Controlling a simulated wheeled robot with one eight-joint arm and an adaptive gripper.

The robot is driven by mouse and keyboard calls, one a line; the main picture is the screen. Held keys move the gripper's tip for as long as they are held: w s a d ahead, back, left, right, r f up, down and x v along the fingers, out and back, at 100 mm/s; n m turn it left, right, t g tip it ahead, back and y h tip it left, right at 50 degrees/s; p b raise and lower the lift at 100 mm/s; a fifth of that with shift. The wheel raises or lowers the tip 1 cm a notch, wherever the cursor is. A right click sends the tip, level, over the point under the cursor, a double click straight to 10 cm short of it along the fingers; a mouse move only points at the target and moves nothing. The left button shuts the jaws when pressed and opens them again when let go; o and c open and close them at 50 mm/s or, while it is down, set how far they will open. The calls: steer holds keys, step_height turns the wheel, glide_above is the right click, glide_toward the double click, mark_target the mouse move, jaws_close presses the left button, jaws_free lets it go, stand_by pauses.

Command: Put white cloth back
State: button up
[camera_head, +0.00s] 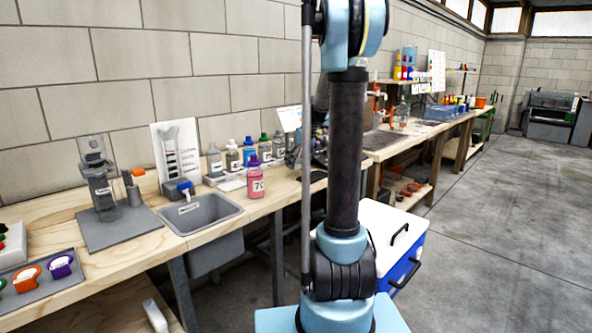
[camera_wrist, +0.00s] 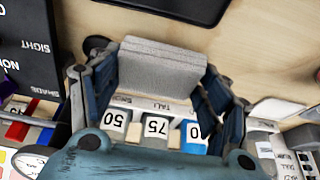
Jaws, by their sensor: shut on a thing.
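In the wrist view my gripper (camera_wrist: 161,76) is shut on a folded, light grey-white block that looks like the white cloth (camera_wrist: 165,60). Its blue fingers press on the left and right sides of the cloth. In the head view my own arm and the bench clutter largely hide the gripper, and I cannot make out the cloth.
Tags numbered 50, 75 and 0 (camera_wrist: 156,128) lie below the cloth. A black panel (camera_wrist: 25,40) is at left. In the head view, the bench holds a sink (camera_head: 200,212), a pink bottle (camera_head: 257,180) and several capped bottles. A white-lidded blue cooler (camera_head: 392,236) stands on the floor.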

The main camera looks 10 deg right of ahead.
steer(key=shift+w+a, duration=0.2)
steer(key=shift+w, duration=0.05)
steer(key=x, duration=0.2)
steer(key=shift+f, duration=0.85)
steer(key=o, duration=1.1)
